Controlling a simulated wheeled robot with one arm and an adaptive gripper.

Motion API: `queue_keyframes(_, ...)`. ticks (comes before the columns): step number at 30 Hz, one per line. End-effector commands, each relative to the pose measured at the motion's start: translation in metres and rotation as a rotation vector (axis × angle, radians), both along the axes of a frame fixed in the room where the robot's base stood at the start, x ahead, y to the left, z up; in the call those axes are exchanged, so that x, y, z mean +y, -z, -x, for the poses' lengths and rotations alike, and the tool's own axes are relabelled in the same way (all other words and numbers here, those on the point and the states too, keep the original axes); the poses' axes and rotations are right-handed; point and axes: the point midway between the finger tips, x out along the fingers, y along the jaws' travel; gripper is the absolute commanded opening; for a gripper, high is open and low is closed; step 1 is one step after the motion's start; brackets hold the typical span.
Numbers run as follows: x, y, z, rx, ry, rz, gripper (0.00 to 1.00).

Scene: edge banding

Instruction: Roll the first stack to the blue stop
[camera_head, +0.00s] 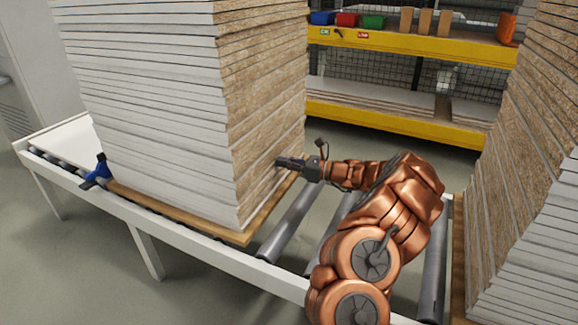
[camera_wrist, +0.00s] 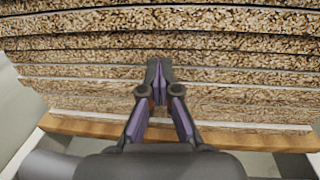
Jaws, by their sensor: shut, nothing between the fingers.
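The first stack (camera_head: 165,110) is a tall pile of white-faced boards on a wooden base board (camera_head: 222,232), standing on the roller conveyor (camera_head: 225,258). A blue stop (camera_head: 97,172) sits at the conveyor's near edge, by the lower left corner of the stack; whether they touch I cannot tell. My gripper (camera_head: 281,162) is shut and empty, with its tips at the right, chipboard-edged side of the stack, low down. In the wrist view the closed fingertips (camera_wrist: 158,68) point at the raw board edges (camera_wrist: 230,75); exact contact is hard to tell.
A second stack of boards (camera_head: 535,190) stands at the right, close beside my arm. Bare rollers (camera_head: 290,222) lie between the stacks. A yellow shelf (camera_head: 400,45) with coloured bins stands behind. The conveyor's left end (camera_head: 70,135) is free of boards.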

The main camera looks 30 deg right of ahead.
Motion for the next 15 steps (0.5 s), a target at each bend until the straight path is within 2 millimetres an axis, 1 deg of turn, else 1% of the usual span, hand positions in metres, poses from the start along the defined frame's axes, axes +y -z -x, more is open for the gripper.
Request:
queue_keyframes(1,0.004,0.0,-0.001,0.001,-0.007,-0.001,0.0)
queue_keyframes(9,0.003,-0.001,-0.001,0.001,-0.006,-0.001,0.0)
queue_keyframes(15,0.012,-0.003,-0.012,0.002,-0.007,-0.002,0.0)
